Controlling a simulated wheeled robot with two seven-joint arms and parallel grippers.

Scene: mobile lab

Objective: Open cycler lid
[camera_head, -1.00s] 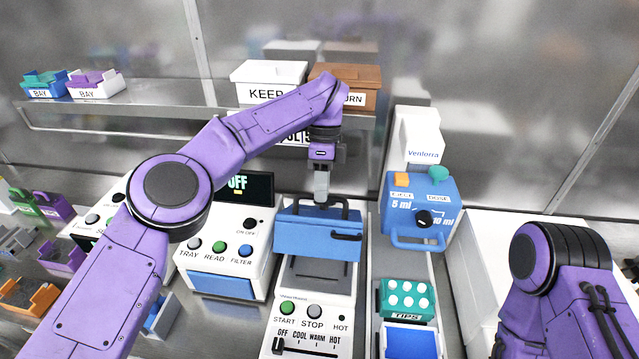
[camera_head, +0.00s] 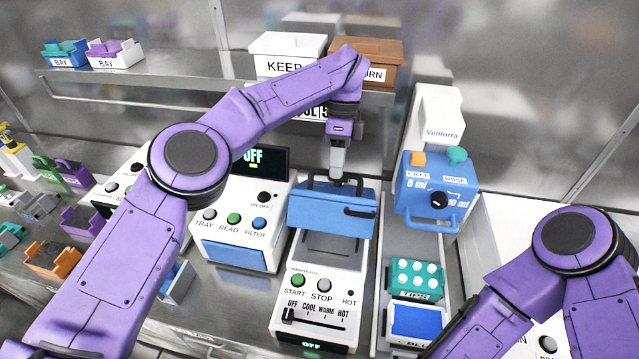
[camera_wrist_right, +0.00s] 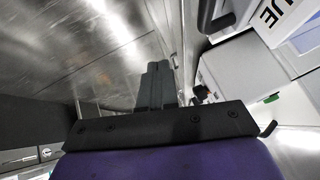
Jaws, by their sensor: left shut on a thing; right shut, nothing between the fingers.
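The cycler (camera_head: 350,262) is a white unit with START and STOP buttons and a slider marked OFF, COOL, WARM, HOT. Its blue lid (camera_head: 322,212) stands raised at the back, front face towards me, with a dark recess (camera_head: 334,243) open to view below it. My right gripper (camera_wrist_right: 157,82) shows in the right wrist view, shut and empty, away from the lid.
A white reader (camera_head: 240,219) stands left of the cycler. A blue pipette unit (camera_head: 437,187), a green tip rack (camera_head: 414,278) and a blue block (camera_head: 415,322) stand to its right. Behind, a shelf (camera_head: 180,95) carries the KEEP bin (camera_head: 285,55) and a brown bin (camera_head: 370,68).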

